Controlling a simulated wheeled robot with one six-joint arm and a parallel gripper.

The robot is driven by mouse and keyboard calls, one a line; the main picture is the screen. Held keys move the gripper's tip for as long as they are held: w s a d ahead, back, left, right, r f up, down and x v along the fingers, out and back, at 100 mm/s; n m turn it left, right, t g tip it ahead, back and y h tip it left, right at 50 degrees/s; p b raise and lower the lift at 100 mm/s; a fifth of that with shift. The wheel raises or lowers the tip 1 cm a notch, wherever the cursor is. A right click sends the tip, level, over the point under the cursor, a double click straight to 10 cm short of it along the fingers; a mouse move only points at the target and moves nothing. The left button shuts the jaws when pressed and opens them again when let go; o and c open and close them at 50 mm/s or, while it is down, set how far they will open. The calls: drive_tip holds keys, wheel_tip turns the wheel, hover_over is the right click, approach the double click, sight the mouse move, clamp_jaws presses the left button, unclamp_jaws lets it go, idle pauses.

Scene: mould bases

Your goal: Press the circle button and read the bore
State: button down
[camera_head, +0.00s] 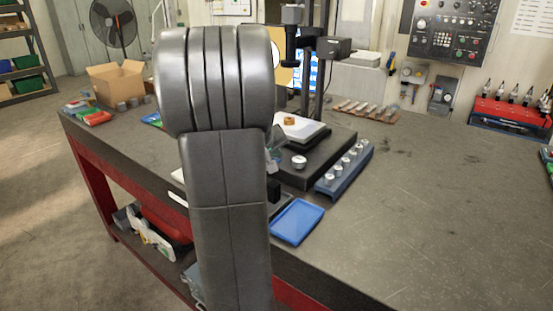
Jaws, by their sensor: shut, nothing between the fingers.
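A dark measuring instrument stands on the workbench, with a black base (316,167), a column and a camera-like head (292,18). A small brass-coloured ring (289,121) sits on its pale stage (303,132); its bore is too small to make out. A silver round piece (299,162) sits on the front of the base. Behind the column a screen (298,78) shows orange and blue areas, partly covered. I cannot make out a circle button or a reading. My grey arm fills the middle and hides part of the instrument.
A blue rack (333,188) with several silver round pieces stands right of the base. An empty blue tray (297,222) lies in front. A red tool holder (508,116) is at far right. The bench (430,190) is clear between. A cardboard box (117,82) is at left.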

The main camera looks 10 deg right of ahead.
drive_tip(key=shift+r, duration=0.55)
drive_tip(key=shift+r+p, duration=0.15)
drive_tip(key=shift+p, duration=0.2)
drive_tip(key=shift+r+p, duration=1.7)
drive_tip(key=shift+r, duration=0.7)
drive_tip(key=shift+f, duration=0.1)
drive_tip(key=shift+f+b, duration=0.65)
drive_tip(key=shift+f, duration=0.15)
drive_tip(key=shift+r+p, duration=0.3)
drive_tip(key=shift+p, duration=0.25)
drive_tip(key=shift+r+p, duration=0.15)
drive_tip(key=shift+p, duration=0.75)
drive_tip(key=shift+p, duration=0.4)
